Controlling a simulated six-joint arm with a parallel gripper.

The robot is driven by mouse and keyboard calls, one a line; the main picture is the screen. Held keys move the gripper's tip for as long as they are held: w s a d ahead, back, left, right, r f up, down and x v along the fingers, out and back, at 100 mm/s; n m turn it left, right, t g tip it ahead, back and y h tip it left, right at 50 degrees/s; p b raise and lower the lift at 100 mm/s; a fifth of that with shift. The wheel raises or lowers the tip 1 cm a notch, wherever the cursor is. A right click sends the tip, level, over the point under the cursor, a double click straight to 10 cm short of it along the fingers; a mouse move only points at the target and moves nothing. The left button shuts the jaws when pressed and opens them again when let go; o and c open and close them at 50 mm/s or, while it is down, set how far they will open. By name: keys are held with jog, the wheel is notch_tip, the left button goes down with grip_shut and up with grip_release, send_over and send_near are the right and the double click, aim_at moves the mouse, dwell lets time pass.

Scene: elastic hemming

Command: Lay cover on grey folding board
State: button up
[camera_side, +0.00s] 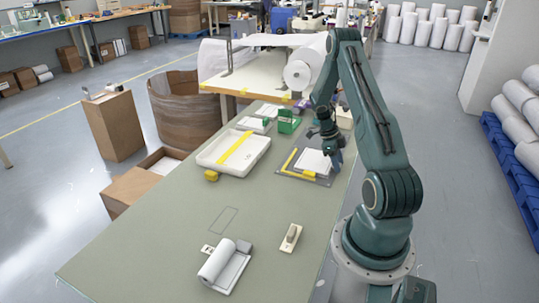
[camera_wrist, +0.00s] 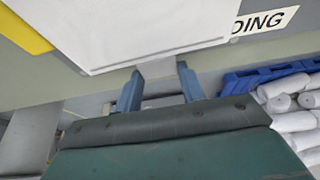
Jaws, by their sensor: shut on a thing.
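The grey folding board (camera_side: 322,181) lies on the bench under my gripper, with a yellow L-shaped edge (camera_side: 290,161) along its left and near sides. The white cover (camera_side: 312,161) is over the board in the side view. In the wrist view the cover (camera_wrist: 130,30) fills the upper part, with a stitched line near its edge. In the side view my gripper (camera_side: 331,156) is at the cover's right side. Whether the cover touches the board is unclear.
A white tray with a yellow strip (camera_side: 232,153) stands left of the board. A green holder (camera_side: 288,122) is behind it. A white roll on a tray (camera_side: 222,265) and a small block (camera_side: 291,237) are at the near end. The middle of the bench is clear.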

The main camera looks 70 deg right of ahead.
aim_at(325, 162)
jog(key=o, duration=1.2)
jog(key=shift+f, duration=0.1)
jog(key=v, duration=1.2)
jog(key=shift+w, duration=0.1)
